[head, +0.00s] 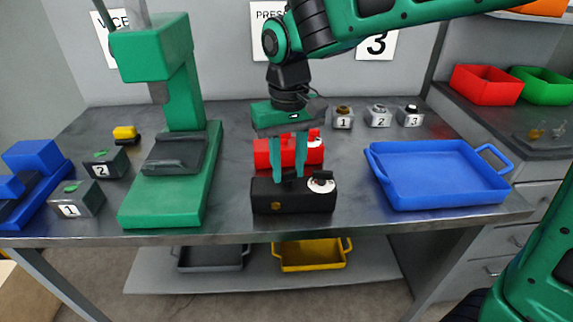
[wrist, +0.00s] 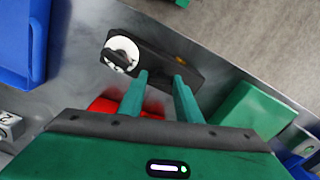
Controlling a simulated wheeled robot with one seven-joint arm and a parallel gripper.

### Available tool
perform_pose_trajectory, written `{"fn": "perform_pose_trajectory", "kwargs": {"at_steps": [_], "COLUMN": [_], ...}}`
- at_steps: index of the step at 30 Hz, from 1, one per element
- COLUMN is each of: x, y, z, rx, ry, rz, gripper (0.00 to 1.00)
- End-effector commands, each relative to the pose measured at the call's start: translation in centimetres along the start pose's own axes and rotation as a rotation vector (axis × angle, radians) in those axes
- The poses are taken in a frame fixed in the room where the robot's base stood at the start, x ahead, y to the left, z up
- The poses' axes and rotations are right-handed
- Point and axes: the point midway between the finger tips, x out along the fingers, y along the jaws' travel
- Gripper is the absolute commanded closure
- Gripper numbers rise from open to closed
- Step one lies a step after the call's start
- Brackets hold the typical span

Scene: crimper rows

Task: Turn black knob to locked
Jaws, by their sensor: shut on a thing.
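The black box (head: 293,198) stands near the table's front edge, with a brass spot on its front face. Its black knob (head: 321,176) sits on a white dial at the box's right end; in the wrist view the knob (wrist: 117,58) is at the left end of the box (wrist: 165,62). The dial's markings are too small to read. My gripper (head: 288,177) points down at the top of the black box, left of the dial, and is shut on a part of the box. The gripped part is mostly hidden. The fingers are clear of the knob.
A red box (head: 262,153) with a similar dial stands close behind. A green press (head: 165,205) stands on the left and a blue tray (head: 440,200) on the right. Numbered blocks (head: 378,116) stand at the back. Bare tabletop (head: 352,190) lies right of the black box.

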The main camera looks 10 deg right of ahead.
Motion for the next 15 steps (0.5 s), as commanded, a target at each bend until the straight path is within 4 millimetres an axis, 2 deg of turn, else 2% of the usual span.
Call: {"fn": "perform_pose_trajectory", "kwargs": {"at_steps": [6,15], "x": [-0.08,-0.08], "y": [0.02,-0.03], "z": [-0.05,-0.03], "rx": [0.164,0.301], "ry": [0.002,0.002], "rz": [-0.001,-0.001], "gripper": [0.91,0.91]}}
